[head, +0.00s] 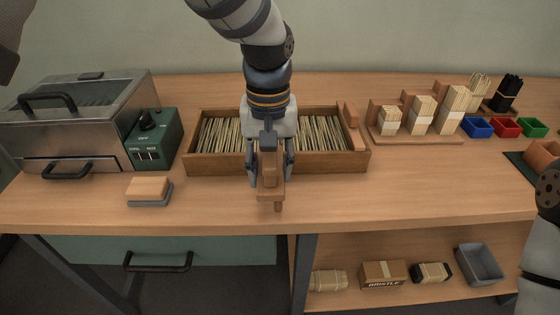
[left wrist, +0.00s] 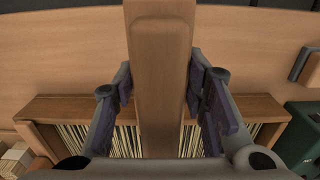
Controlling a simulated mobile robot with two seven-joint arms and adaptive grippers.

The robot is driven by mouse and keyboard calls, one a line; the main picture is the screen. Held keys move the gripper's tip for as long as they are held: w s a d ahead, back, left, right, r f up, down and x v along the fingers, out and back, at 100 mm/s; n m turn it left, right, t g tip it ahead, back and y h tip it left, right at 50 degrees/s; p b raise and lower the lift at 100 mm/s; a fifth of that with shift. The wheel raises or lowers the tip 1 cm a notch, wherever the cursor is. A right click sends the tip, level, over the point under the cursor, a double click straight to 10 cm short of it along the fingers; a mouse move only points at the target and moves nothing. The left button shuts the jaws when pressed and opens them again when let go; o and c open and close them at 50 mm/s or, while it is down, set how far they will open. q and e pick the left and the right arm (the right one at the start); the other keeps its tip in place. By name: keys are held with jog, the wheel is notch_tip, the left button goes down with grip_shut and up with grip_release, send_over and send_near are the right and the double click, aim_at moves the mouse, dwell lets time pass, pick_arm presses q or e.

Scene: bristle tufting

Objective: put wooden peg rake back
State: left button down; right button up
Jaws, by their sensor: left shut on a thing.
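The wooden peg rake (head: 271,184) is a brown wooden bar with a peg pointing down at its near end. My left gripper (head: 270,172) is shut on it and holds it over the front side of the wooden tray (head: 335,163). In the left wrist view the rake (left wrist: 160,70) runs between the two fingers (left wrist: 160,92), and the tray lies beyond. Whether the rake touches the tray or table cannot be told. The tray holds many thin pale sticks, partly hidden by my arm. My right gripper is out of view.
A metal box (head: 85,120) and green control unit (head: 153,140) stand left of the tray. A sponge-like block (head: 148,188) lies in front. A wooden piece (head: 354,138) sits at the tray's right end. Bundle rack (head: 420,136) and colored bins (head: 505,127) stand right. The right front table is clear.

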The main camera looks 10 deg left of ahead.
pick_arm(q)
jog(key=f, duration=0.3)
jog(key=shift+w+a+f, duration=0.15)
jog(key=shift+w+f, duration=0.05)
jog(key=shift+f, duration=0.15)
jog(key=c, duration=1)
grip_release()
jog(key=shift+r, duration=0.1)
notch_tip(320, 180, up, 12)
jog(key=shift+w+r, duration=0.1)
